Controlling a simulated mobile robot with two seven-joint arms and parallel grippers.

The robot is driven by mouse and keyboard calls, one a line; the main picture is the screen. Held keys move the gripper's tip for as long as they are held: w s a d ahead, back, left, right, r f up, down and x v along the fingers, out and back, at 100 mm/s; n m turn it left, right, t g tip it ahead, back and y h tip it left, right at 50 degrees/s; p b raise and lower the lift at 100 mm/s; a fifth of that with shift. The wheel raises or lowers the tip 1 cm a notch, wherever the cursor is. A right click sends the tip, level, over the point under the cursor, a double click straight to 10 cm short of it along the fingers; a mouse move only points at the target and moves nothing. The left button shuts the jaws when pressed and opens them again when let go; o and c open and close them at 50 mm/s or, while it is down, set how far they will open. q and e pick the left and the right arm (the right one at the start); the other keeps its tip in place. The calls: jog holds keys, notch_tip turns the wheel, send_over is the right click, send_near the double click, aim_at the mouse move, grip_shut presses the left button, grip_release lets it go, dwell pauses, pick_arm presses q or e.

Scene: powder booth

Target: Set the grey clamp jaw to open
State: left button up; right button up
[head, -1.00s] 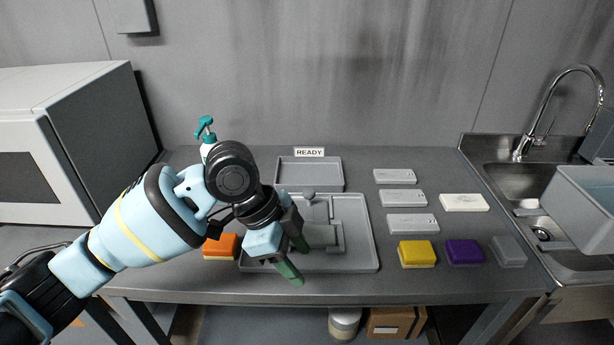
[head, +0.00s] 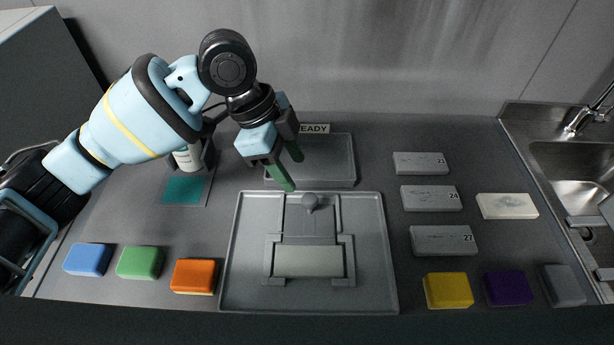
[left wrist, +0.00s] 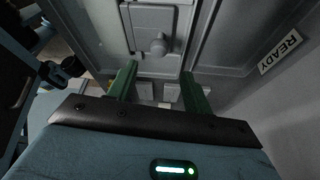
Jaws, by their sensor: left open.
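The grey clamp (head: 308,282) sits in a grey tray (head: 232,270) in the middle of the bench. It has a wide front jaw plate and a round knob (head: 310,202) toward its back. The knob also shows in the left wrist view (left wrist: 158,47), ahead of my fingers. My left gripper (head: 291,170) is open and empty, with green fingers pointing down, above and a little behind the knob and apart from it. It also shows in the left wrist view (left wrist: 157,82). My right gripper is not in view.
A grey tray labelled READY (head: 340,165) stands behind the clamp tray. Numbered grey blocks (head: 443,240) and a white block (head: 507,206) lie to the right. Coloured blocks, such as orange (head: 194,276) and yellow (head: 448,291), line the front. A bottle (head: 187,158) stands left; a sink (head: 580,175) is far right.

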aim_at(310, 197)
pick_arm(q)
jog(key=shift+x, duration=3.9)
jog(key=shift+s, duration=0.1)
jog(key=shift+c, duration=0.4)
grip_shut()
